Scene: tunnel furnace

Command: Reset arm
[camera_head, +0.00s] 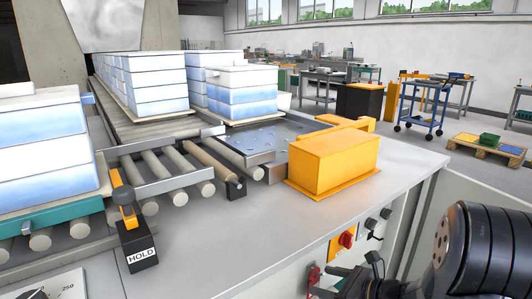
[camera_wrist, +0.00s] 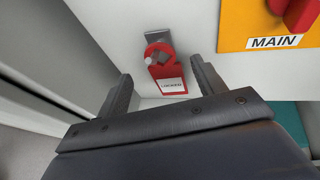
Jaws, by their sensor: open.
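My arm (camera_head: 480,250) reaches in from the lower right of the head view, low beside the front of the machine bench. My gripper (camera_wrist: 161,72) is open and empty in the wrist view, and it also shows, dark and small, in the head view (camera_head: 347,276). Beyond its fingers is a red lockout tag (camera_wrist: 168,76) with a white label, hanging at a metal fitting on the pale panel. The tag appears between the fingertips in the picture; I cannot tell how near they are. Red also shows beside the gripper in the head view.
The red MAIN switch (camera_wrist: 300,14) on its yellow plate (camera_wrist: 243,22) is right of the gripper. Black knobs (camera_head: 371,223) are above. On the bench stand a yellow box (camera_head: 333,161), a HOLD lever (camera_head: 133,235) and roller conveyors with white-blue stacks (camera_head: 241,92).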

